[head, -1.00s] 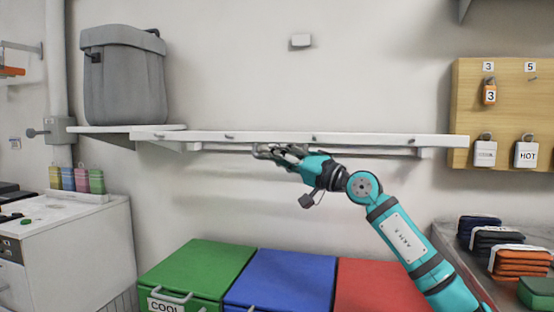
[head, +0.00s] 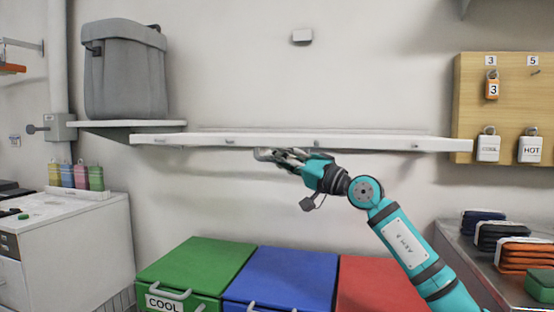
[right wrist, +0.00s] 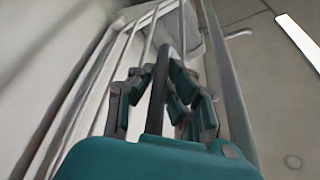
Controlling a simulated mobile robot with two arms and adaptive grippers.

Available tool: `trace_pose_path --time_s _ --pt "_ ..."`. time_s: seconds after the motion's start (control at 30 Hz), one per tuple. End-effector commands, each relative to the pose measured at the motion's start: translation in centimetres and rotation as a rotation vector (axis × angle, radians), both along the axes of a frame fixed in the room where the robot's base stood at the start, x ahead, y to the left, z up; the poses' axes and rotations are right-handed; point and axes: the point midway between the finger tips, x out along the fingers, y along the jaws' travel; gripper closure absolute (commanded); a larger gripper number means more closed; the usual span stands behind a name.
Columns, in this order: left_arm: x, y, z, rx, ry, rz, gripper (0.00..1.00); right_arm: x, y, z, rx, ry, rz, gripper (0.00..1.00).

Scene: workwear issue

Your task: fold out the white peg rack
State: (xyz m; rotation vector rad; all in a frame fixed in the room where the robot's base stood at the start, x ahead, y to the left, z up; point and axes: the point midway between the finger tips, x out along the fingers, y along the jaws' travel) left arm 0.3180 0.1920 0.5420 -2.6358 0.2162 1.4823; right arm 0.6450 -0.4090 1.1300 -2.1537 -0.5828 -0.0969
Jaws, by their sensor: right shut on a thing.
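The white peg rack (head: 380,143) is a long, narrow white board with small grey pegs along its front. It runs across the wall in the middle of the head view, with its top face showing as a thin strip. My right gripper (head: 270,155) reaches up to its lower edge, left of the middle, and is shut on the rack there. In the right wrist view the fingers (right wrist: 170,85) are close around a part of it, and long pale rails run past them. The exact contact is partly hidden by the fingers. My left gripper is not in view.
A grey lidded bin (head: 124,72) stands on a shelf (head: 110,124) at the rack's left end. A wooden board (head: 503,75) with padlocks hangs beyond its right end. Green (head: 200,264), blue (head: 285,275) and red (head: 375,284) boxes stand below. The space between rack and boxes is mostly clear.

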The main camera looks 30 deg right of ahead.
Motion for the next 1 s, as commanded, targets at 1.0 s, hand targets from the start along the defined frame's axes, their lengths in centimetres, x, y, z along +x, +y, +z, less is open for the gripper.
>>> trace_pose_path --time_s 1.0 --pt "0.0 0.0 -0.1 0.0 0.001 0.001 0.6 -2.4 -0.7 -2.0 -0.014 0.029 0.007 0.64"
